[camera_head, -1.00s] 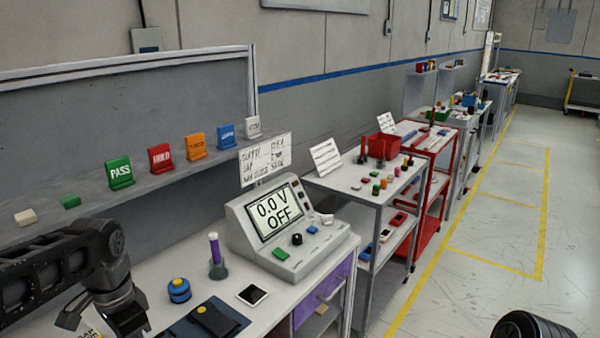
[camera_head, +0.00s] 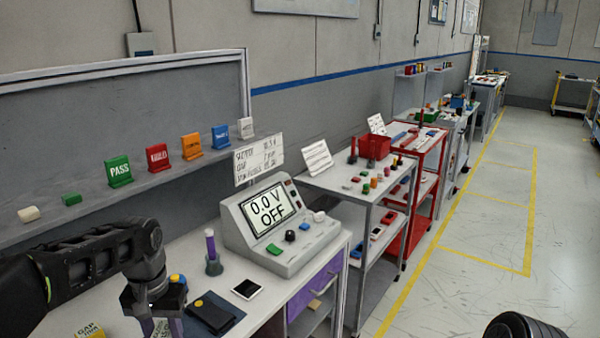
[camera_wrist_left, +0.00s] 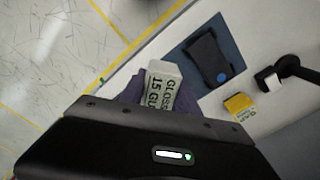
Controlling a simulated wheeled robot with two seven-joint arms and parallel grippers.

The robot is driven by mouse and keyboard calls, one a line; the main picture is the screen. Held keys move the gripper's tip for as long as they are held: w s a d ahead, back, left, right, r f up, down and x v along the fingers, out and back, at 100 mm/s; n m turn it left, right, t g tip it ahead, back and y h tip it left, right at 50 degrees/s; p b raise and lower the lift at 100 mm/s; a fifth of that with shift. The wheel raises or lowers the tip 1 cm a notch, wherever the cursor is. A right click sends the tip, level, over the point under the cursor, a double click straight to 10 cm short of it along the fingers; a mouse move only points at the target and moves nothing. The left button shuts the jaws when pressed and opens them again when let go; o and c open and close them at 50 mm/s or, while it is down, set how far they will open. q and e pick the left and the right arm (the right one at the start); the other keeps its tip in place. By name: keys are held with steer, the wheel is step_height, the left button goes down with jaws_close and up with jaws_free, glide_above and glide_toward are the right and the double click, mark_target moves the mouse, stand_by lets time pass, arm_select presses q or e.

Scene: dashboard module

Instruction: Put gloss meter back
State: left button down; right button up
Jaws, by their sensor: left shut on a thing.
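The gloss meter (camera_wrist_left: 162,88) is a small white block with black print reading roughly "GLOSS 15 GU" in the left wrist view. My left gripper (camera_wrist_left: 158,92) is shut on it, one finger on each side. In the head view my left gripper (camera_head: 153,312) points down over the near left part of the white bench, with a bit of the white block between the fingers. The gripper hides most of it there. A blue mat (camera_head: 228,314) with a dark device (camera_head: 205,312) lies just right of the gripper. My right gripper is not in view.
A yellow block (camera_head: 88,331) stands left of the gripper. A blue, yellow-topped knob (camera_head: 178,281) is partly behind it. Colored blocks line the shelf (camera_head: 95,201).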

arm_select(q)
steer(key=w+d+f, duration=0.2)
steer(key=d+f, duration=0.4)
steer(key=d, duration=0.2)
steer(key=shift+w+d+f+m, duration=0.25)
steer(key=shift+f+m, duration=0.05)
steer(key=shift+f, duration=0.05)
steer(key=shift+a, duration=0.1)
stand_by(0.6)
